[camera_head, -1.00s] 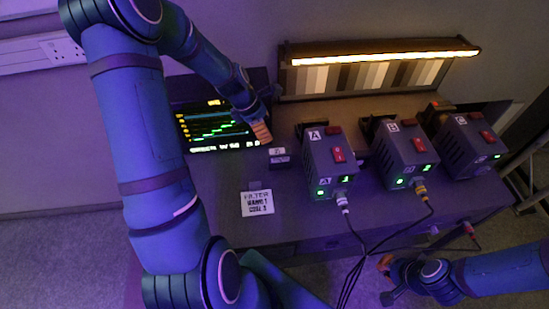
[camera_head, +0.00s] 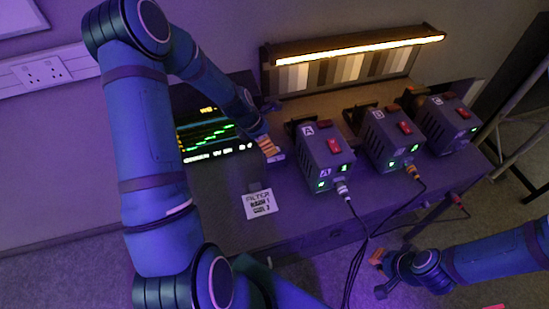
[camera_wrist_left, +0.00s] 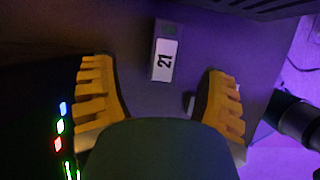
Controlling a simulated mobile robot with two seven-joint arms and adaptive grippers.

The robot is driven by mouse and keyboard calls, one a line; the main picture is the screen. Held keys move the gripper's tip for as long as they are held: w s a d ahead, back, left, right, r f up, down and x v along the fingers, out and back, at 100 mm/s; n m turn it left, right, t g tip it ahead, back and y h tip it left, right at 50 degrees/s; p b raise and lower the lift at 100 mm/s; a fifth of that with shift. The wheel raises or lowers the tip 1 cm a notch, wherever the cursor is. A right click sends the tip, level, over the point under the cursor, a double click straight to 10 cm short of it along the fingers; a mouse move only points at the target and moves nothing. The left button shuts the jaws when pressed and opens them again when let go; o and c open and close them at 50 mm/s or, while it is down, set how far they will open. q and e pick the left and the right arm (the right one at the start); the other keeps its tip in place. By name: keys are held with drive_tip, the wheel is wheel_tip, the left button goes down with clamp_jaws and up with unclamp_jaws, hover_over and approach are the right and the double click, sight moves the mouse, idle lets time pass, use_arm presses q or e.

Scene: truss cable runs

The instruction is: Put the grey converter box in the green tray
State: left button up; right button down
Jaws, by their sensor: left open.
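A small grey box labelled 21 (camera_wrist_left: 164,60) lies on the desk between the fingers of my left gripper (camera_wrist_left: 158,76) in the left wrist view. The gripper is open and the fingers stand apart from the box on both sides. In the head view my left gripper (camera_head: 268,145) partly covers this small box (camera_head: 277,160). I cannot confirm that it is the converter box. My right gripper (camera_head: 376,272) hangs in front of the desk at the lower right; its finger opening is unclear. I see no green tray.
Three larger grey units, A (camera_head: 324,165), B (camera_head: 391,142) and C (camera_head: 446,125), stand to the right with cables at their fronts. A screen (camera_head: 212,135) stands left. A printed card (camera_head: 260,204) lies at the front edge. A lit lamp bar (camera_head: 355,48) is behind.

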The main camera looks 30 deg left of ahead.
sight(275, 158)
use_arm(q)
drive_tip(key=x, duration=0.2)
drive_tip(key=shift+w+d+f, duration=0.1)
drive_tip(key=shift+d+f, duration=0.05)
drive_tip(key=shift+f, duration=0.25)
drive_tip(key=shift+s+x, duration=0.15)
drive_tip(key=shift+x, duration=1.15)
drive_tip(key=shift+s+x, duration=0.15)
drive_tip(key=shift+x, duration=1.2)
drive_tip(key=shift+d, duration=0.1)
clamp_jaws()
